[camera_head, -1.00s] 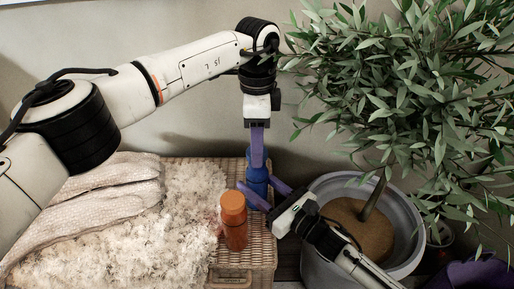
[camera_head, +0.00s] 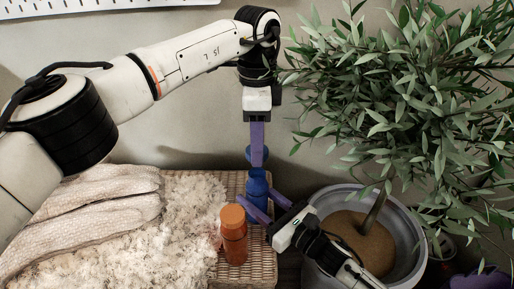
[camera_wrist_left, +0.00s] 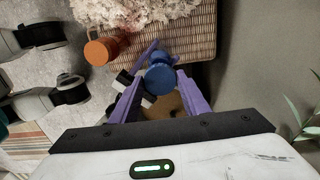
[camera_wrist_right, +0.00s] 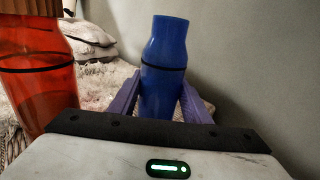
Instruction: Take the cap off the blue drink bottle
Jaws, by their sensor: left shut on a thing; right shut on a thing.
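The blue drink bottle (camera_head: 257,182) stands upright at the right end of the wicker surface in the head view. My right gripper (camera_head: 256,200) is shut around its body; the right wrist view shows the bottle (camera_wrist_right: 165,62) between the purple fingers, its top bare. My left gripper (camera_head: 257,160) is above the bottle, pointing down, shut on the blue cap (camera_head: 249,153). The cap is lifted clear, with a small gap above the bottle's top. The left wrist view shows the cap (camera_wrist_left: 160,80) between the fingertips.
An orange bottle (camera_head: 234,240) stands close to the left of the blue one. A grey plant pot (camera_head: 408,255) with a leafy plant stands at right.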

